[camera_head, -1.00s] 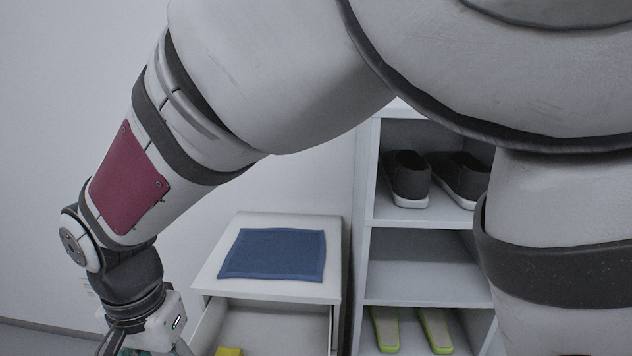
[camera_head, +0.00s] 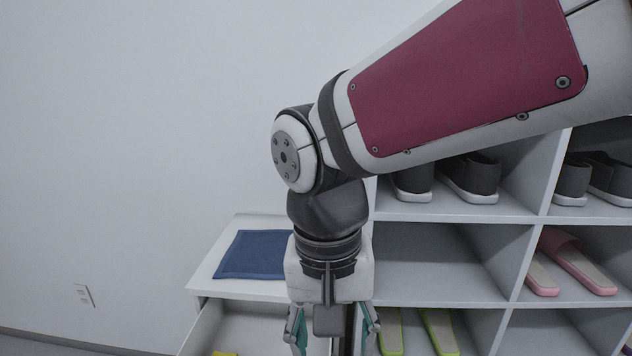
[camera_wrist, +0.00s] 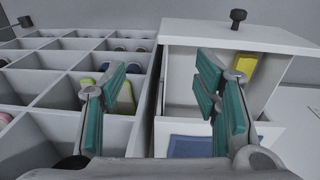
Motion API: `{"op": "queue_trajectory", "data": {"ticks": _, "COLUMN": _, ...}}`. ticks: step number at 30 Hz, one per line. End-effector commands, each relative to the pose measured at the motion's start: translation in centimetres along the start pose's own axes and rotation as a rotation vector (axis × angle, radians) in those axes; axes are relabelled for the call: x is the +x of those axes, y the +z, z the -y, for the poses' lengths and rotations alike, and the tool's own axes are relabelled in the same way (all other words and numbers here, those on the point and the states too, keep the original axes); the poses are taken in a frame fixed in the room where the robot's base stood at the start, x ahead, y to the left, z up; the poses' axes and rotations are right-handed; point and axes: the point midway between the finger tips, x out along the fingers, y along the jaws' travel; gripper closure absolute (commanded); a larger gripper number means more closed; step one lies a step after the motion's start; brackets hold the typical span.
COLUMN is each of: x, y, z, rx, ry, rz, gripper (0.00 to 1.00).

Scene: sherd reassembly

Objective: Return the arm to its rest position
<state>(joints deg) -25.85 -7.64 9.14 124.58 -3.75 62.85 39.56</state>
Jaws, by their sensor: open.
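My gripper (camera_head: 335,338) hangs pointing down in the head view, in front of the gap between the white drawer cabinet and the shelf. Its teal-padded fingers are spread, with nothing between them. The wrist view also shows the open gripper (camera_wrist: 160,95), empty, with the cabinet and shelf beyond it. My arm crosses the upper right of the head view and hides part of the shelf. The fingertips are partly cut off at the bottom of the head view.
The white drawer cabinet (camera_head: 215,288) has a blue cloth (camera_head: 255,254) on top. Its drawer (camera_wrist: 185,75) is open, with a yellow thing (camera_wrist: 244,68) inside. The shelf (camera_head: 450,214) on the right holds dark shoes (camera_head: 470,178) and pink slippers (camera_head: 575,262). The left wall side is free.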

Motion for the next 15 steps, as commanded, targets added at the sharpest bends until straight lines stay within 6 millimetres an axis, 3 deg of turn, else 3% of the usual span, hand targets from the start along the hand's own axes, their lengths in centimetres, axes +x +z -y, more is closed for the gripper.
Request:
{"op": "queue_trajectory", "data": {"ticks": 1, "x": 0.3, "y": 0.6, "z": -2.5, "rx": 0.011, "ry": 0.001, "rz": -0.005, "gripper": 0.44}}
{"op": "queue_trajectory", "data": {"ticks": 6, "x": 1.0, "y": 4.0, "z": -9.4, "rx": 0.005, "ry": -0.001, "rz": 0.005, "gripper": 0.44}}
{"op": "queue_trajectory", "data": {"ticks": 9, "x": 1.9, "y": 6.5, "z": -12.3, "rx": -0.002, "ry": -0.010, "rz": 0.012, "gripper": 0.44}}
{"op": "queue_trajectory", "data": {"ticks": 15, "x": 3.7, "y": 10.6, "z": -15.4, "rx": -0.019, "ry": -0.034, "rz": 0.020, "gripper": 0.44}}
